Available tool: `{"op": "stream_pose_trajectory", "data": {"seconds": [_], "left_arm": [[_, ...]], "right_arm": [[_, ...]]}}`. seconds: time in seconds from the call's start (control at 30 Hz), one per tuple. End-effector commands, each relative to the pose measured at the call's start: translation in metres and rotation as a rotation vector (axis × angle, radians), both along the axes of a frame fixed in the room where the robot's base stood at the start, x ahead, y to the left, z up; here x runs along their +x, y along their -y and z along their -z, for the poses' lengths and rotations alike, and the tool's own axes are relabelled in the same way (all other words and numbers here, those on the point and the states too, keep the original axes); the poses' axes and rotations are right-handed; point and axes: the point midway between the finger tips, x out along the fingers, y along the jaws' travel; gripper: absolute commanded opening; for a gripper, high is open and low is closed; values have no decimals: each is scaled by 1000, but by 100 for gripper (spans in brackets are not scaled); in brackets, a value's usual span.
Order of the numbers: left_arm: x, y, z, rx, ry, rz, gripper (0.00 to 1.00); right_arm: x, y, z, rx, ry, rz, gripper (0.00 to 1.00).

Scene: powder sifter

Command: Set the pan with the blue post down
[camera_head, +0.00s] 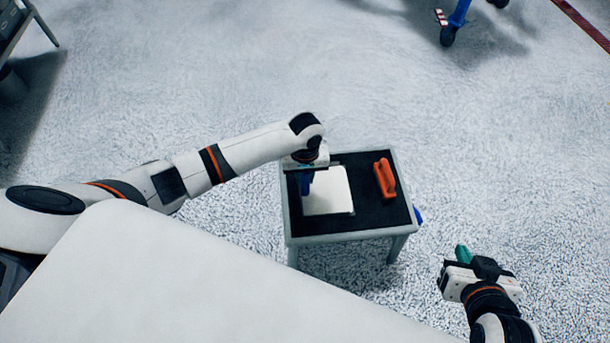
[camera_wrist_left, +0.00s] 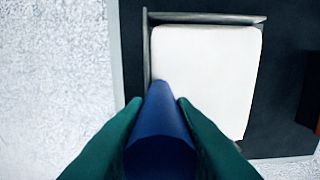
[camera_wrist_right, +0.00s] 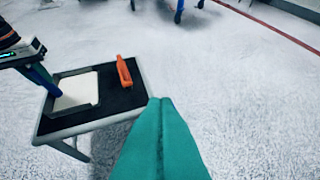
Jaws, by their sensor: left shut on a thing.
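My left gripper (camera_head: 306,170) is shut on the blue post (camera_head: 306,184) above the left part of the small table (camera_head: 368,228). In the left wrist view the post (camera_wrist_left: 160,125) stands between the two green fingers (camera_wrist_left: 160,120). The white square pan (camera_head: 330,190) lies beside the post; the left wrist view shows its white face (camera_wrist_left: 205,75) with a grey rim along two sides. I cannot tell whether the pan touches the tabletop. My right gripper (camera_head: 462,254) is shut and empty, off the table's front right corner; its green fingers (camera_wrist_right: 160,130) meet in the right wrist view.
An orange block-like object (camera_head: 384,178) stands on the black tabletop, right of the pan. A bare black strip lies between them. A small blue part (camera_head: 418,215) shows at the table's right edge. The floor around is clear; a blue wheeled stand (camera_head: 455,20) is far off.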

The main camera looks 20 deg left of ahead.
Motion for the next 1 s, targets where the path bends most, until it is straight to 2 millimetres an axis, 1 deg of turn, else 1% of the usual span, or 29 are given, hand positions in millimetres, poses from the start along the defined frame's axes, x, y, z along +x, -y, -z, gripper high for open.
{"op": "stream_pose_trajectory", "data": {"seconds": [0.17, 0.3, 0.33, 0.43, 0.47, 0.73, 0.83, 0.87, 1.0], "left_arm": [[2, 1, -2, -2, 5, 0, 0], [1, 1, 0, -3, 3, -1, 0], [0, 0, 2, 0, -1, -1, 26], [0, 0, 2, 0, -1, -1, 42], [0, 0, 2, 0, -1, -1, 45], [0, 0, 2, 0, 0, 0, 45], [0, 0, -3, 1, 1, 0, 45], [0, 0, -5, 1, 1, 0, 45], [0, 0, -18, -1, 1, 0, 45]], "right_arm": [[0, 0, 0, 0, -1, 0, 0], [-2, 1, 1, -4, -16, 1, 0], [-2, 1, 2, -5, -19, 1, 0], [-2, 1, 2, -4, -18, 1, 0], [-2, 1, 2, -4, -18, 1, 0], [-2, 1, 2, -5, -17, 2, 0], [0, 1, -1, -2, -5, 1, 0], [-2, 1, 0, -4, -17, 1, 0], [-21, 7, 12, -30, -138, 9, 0]]}}
